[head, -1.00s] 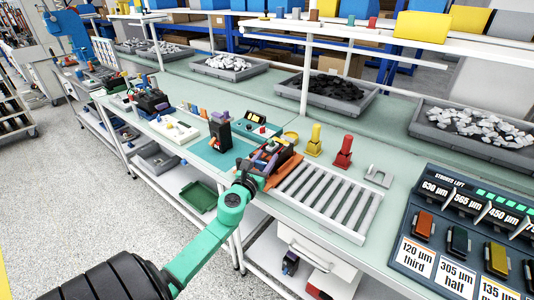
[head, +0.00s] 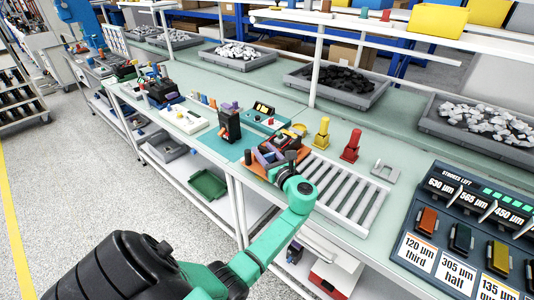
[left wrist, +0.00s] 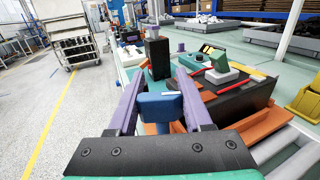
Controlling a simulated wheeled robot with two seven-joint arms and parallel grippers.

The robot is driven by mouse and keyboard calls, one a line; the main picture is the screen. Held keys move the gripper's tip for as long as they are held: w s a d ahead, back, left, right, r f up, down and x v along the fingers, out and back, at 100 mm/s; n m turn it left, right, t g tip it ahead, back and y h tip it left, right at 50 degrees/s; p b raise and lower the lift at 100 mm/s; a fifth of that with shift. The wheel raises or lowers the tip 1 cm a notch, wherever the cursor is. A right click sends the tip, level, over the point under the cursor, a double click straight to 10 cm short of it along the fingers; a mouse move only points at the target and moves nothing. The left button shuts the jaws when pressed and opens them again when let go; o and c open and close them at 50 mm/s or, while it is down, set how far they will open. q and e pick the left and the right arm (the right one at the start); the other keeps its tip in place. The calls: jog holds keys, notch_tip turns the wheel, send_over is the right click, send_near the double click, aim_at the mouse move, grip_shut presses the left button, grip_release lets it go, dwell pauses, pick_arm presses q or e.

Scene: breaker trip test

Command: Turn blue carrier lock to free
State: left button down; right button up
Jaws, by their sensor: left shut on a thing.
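The blue lock handle (left wrist: 160,106) sits between the two purple fingers of my left gripper (left wrist: 158,78) in the left wrist view, and the gripper is shut on it. The handle has a wide blue head on a narrower blue stem. Beside it, on the right, is the orange carrier (left wrist: 262,125) with a black block (left wrist: 235,98) on it. In the head view my left gripper (head: 277,158) is at the orange carrier (head: 253,166), at the left end of the roller track; my wrist partly covers it there. My right gripper is not in view.
The grey roller track (head: 345,190) runs to the right of the carrier. A black upright device (head: 230,125) stands to the left. Yellow (head: 321,133) and red (head: 351,146) stamp-like pieces stand behind the track. A dark label panel (head: 465,225) is at the right.

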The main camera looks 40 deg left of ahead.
pick_arm(q)
jog(key=n+g+b, duration=0.1)
jog(key=n+g, duration=0.1)
jog(key=g, duration=0.1)
jog(key=s+n+g+y+b, duration=0.1)
jog(key=n+g+b, duration=0.1)
jog(key=g, duration=0.1)
jog(key=shift+a+g, duration=0.1)
jog(key=shift+g, duration=0.2)
jog(key=shift+s, duration=0.1)
jog(key=shift+r, duration=0.1)
jog(key=shift+c, duration=1.6)
grip_release()
jog(key=shift+a, duration=0.1)
jog(key=d+b, duration=0.4)
jog(key=d, duration=1)
jog(key=shift+w+d, duration=0.3)
